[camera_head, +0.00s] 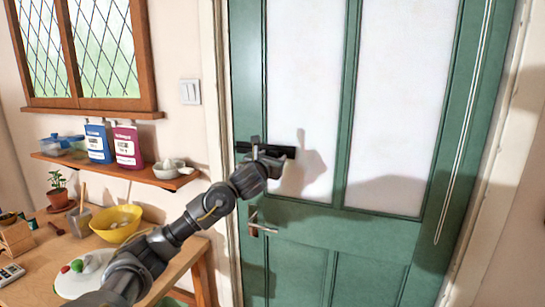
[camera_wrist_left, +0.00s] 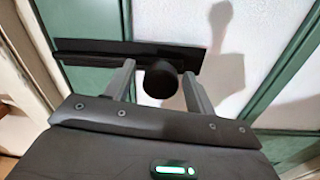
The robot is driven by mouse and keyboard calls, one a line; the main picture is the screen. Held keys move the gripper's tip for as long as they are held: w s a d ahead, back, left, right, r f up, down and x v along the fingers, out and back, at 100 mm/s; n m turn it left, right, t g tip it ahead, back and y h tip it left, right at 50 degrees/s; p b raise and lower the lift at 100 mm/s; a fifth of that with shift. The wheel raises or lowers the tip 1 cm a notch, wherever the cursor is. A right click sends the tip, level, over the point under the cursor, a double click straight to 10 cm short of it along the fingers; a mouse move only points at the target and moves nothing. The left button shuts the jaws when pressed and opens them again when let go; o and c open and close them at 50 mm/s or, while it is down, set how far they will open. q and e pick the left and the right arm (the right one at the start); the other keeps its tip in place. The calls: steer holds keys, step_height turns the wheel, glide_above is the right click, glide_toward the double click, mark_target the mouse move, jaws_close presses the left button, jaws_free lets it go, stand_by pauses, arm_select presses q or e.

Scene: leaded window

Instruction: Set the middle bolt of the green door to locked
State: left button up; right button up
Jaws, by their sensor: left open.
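The green door (camera_head: 244,80) with pale panels fills the middle of the head view and looks shut. A black bolt (camera_head: 287,151) lies horizontally across it near its left edge, above the handle; my gripper covers part of it. In the left wrist view the bolt's dark bar (camera_wrist_left: 80,52) runs across the fingers, with a round black knob (camera_wrist_left: 161,80) standing out. My left gripper (camera_head: 266,150) is open at the bolt, its fingers on either side of the knob (camera_wrist_left: 158,70). I cannot tell whether they touch it. My right gripper is out of view.
A lever handle (camera_head: 262,226) sits below my left gripper. To the left, a shelf (camera_head: 150,176) holds bottles and bowls. Below it, a table (camera_head: 190,255) carries a yellow bowl (camera_head: 117,224) and a potted plant (camera_head: 57,188). A light switch (camera_head: 190,92) is on the wall.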

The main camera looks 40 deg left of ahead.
arm_select(q)
steer(key=shift+w, duration=0.25)
steer(key=shift+a, duration=0.1)
jaws_close()
